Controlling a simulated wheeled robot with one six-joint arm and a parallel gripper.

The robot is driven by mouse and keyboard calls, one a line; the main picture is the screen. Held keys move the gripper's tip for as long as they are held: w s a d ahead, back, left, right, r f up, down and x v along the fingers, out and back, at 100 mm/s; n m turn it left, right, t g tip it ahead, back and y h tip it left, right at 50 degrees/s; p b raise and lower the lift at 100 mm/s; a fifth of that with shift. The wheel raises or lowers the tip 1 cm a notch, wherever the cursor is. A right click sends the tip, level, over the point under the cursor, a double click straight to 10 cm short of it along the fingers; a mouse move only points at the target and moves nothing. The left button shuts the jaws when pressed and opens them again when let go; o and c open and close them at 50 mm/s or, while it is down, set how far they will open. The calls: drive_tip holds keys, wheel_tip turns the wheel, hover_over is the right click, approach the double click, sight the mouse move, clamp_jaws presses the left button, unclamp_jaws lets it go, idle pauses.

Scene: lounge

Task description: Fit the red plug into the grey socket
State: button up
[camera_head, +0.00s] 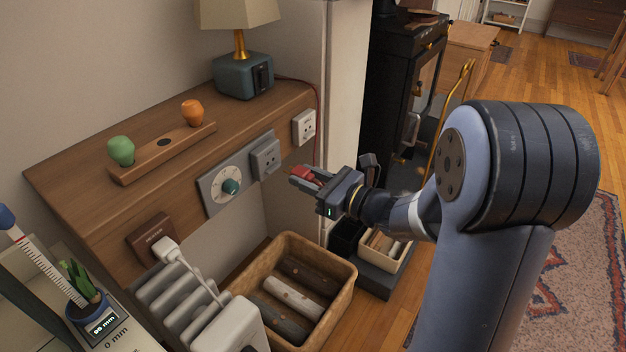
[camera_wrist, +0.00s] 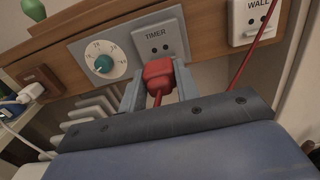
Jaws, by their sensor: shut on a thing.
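The red plug (camera_head: 303,172) is held between the fingers of my gripper (camera_head: 301,178), off to the right of the grey socket (camera_head: 265,157) in the head view. In the wrist view the red plug (camera_wrist: 158,73) sits between both fingertips (camera_wrist: 158,84), with its red cord below it. The grey socket (camera_wrist: 160,38), marked TIMER, is just beyond the plug, its two holes visible above it. A gap shows between plug and socket in the head view. The plug's front face and pins are hidden.
A white WALL socket (camera_head: 304,127) is right of the grey one, a dial panel (camera_head: 224,187) left. A brown socket with a white plug (camera_head: 165,247) is lower left. A basket of logs (camera_head: 344,270) stands below. A red cable (camera_head: 319,105) hangs from the lamp (camera_head: 243,75).

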sight(294, 172)
drive_tip(key=shift+x, duration=1.75)
drive_tip(key=shift+x, duration=1.4)
drive_tip(key=o, duration=1.1)
drive_tip(key=shift+v, duration=3)
drive_tip(key=shift+x, duration=3.05)
drive_tip(key=shift+d, duration=0.1)
